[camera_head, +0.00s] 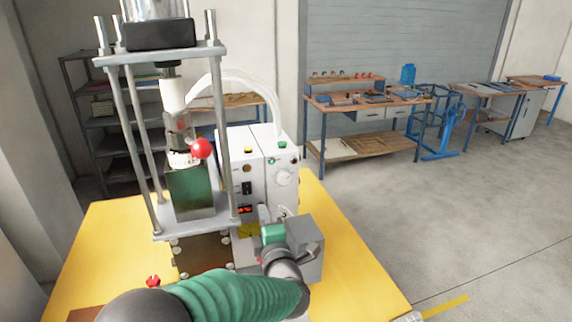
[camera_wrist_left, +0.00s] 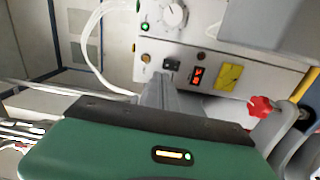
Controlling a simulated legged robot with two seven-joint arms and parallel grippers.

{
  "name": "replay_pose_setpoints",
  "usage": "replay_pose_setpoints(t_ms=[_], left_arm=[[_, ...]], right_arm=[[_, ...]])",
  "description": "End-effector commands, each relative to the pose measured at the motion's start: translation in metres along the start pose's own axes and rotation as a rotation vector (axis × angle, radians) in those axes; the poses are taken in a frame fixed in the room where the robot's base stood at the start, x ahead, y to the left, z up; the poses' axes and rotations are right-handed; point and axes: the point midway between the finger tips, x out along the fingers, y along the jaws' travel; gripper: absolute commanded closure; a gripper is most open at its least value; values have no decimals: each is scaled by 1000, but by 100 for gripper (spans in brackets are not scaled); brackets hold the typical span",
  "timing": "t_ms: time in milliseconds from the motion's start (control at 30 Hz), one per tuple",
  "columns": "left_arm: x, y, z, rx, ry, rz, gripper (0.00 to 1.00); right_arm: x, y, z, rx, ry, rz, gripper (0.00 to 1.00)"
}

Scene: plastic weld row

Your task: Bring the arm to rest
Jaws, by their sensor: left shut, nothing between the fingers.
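My left arm comes in from the bottom left of the head view in a ribbed green sleeve. It reaches over the yellow table to my left gripper (camera_head: 265,216), which is close in front of the white control box (camera_head: 252,150). In the left wrist view the green gripper body fills the bottom. The grey fingers (camera_wrist_left: 160,93) are shut together with nothing between them and point towards the control box's front panel. I cannot tell whether they touch it. My right gripper is not in view.
A press with metal columns (camera_head: 223,110) and a red ball knob (camera_head: 201,148) stands left of the control box. The yellow table (camera_head: 345,265) is clear at right.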

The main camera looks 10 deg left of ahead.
Motion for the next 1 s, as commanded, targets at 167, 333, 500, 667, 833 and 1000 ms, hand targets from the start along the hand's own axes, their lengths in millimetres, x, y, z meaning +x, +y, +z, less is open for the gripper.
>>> replay_pose_setpoints(t_ms=[167, 333, 500, 667, 833, 1000], left_arm=[[-22, -44, 2, 423, -311, -169, 100], [-115, -143, -54, 1024, -769, -452, 100], [-214, -202, -133, 1362, -1126, -676, 100], [-263, -219, -174, 1481, -1308, -780, 100], [-271, -221, -181, 1498, -1340, -797, 100], [-271, -221, -180, 1496, -1337, -796, 100]], right_arm=[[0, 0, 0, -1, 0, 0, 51], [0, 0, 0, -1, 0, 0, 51], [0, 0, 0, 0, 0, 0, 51], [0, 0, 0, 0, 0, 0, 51], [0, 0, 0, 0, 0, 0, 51], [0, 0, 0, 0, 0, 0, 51]])
